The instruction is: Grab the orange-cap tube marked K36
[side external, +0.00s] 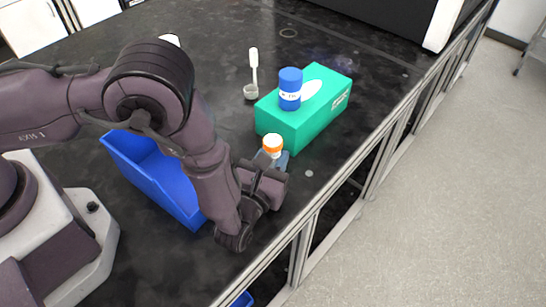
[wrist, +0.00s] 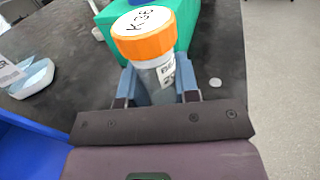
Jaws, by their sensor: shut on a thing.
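The orange-cap tube (wrist: 145,38) stands between my fingers in the wrist view. Its white cap top carries handwriting that looks like K36, and its clear body has a partly visible white label. In the side view its orange and white cap (side external: 273,146) shows above my gripper, in front of the green box. My gripper (wrist: 155,82) is shut on the tube body, with one blue fingertip on each side. The gripper (side external: 276,160) is low over the bench near its front edge. The tube's lower end is hidden.
A green box (side external: 318,118) with a blue-capped bottle (side external: 290,88) on it stands just behind the tube. A blue bin (side external: 158,175) lies left of my gripper. A small dish (side external: 250,92) with a white dropper (side external: 254,65) is farther back. The bench edge is close on the right.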

